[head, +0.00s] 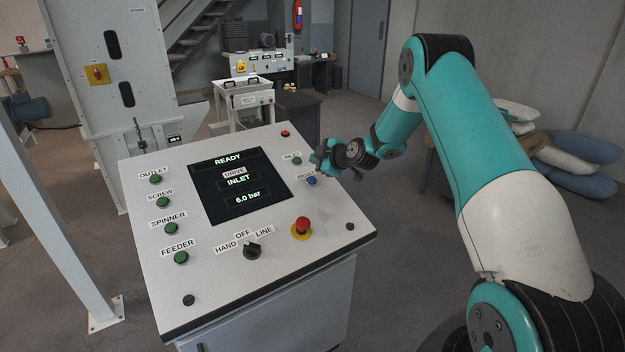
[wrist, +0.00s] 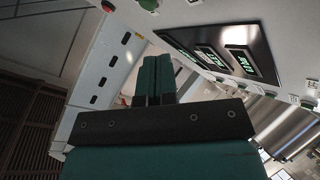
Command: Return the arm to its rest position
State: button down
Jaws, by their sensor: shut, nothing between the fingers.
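My arm is teal and white and reaches in from the right in the head view. My gripper (head: 322,160) is at the right edge of the control panel (head: 215,285), beside the green and blue buttons there. In the wrist view my gripper (wrist: 153,78) shows as two teal fingers side by side, shut with nothing between them. The panel's screen (head: 232,186) reads READY, INLET and 6.0 bar. Part of the panel's right edge is hidden behind the gripper.
The panel carries a red emergency button (head: 301,228), a HAND/OFF/LINE switch (head: 252,250) and several green buttons. A tall grey cabinet (head: 125,85) stands behind left. Sacks (head: 575,160) lie at the right behind my arm. A white-topped stand (head: 245,100) is behind the panel.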

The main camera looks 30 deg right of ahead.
jog(key=s+a+r+m+g+y, duration=0.1)
jog(key=s+a+r+g, duration=0.1)
jog(key=s+a+r, duration=0.5)
jog(key=s+a+r+g+y, duration=0.25)
jog(key=s+a, duration=0.25)
jog(key=a, duration=0.4)
jog(key=s+a+r+m+g, duration=0.1)
jog(key=s+a+r+g, duration=0.1)
jog(key=s+a+r, duration=0.55)
jog(key=s+a+m+g+h, duration=0.1)
jog(key=s+a+g, duration=0.1)
jog(key=s, duration=1)
jog(key=s+a+m+g, duration=0.1)
jog(key=s+a+g, duration=0.2)
jog(key=s, duration=1)
jog(key=shift+s+a+f+m+g+h, duration=0.15)
jog(key=shift+f+m+g+h, duration=0.2)
jog(key=shift+g, duration=0.2)
